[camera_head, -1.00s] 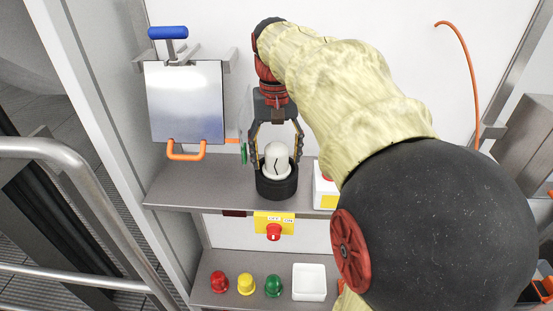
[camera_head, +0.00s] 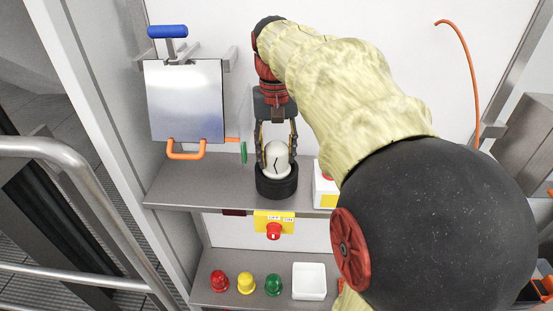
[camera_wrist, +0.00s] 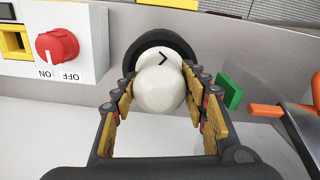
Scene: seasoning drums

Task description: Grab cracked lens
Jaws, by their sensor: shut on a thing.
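The cracked lens (camera_head: 277,156) is a white dome with a dark crack mark. It sits in a black round base (camera_head: 277,184) on the upper grey shelf. My gripper (camera_head: 277,152) reaches down from above with its fingers shut on the two sides of the lens. In the wrist view the lens (camera_wrist: 159,88) lies between the yellow-padded fingertips of my gripper (camera_wrist: 163,92), with the crack facing up and the black base (camera_wrist: 140,50) behind it.
A metal panel with an orange handle (camera_head: 187,154) and a green disc (camera_head: 243,152) are left of the lens. A white box (camera_head: 324,197) stands to its right. The lower shelf holds red (camera_head: 219,281), yellow (camera_head: 246,283) and green (camera_head: 273,285) lenses and a white tray (camera_head: 309,266).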

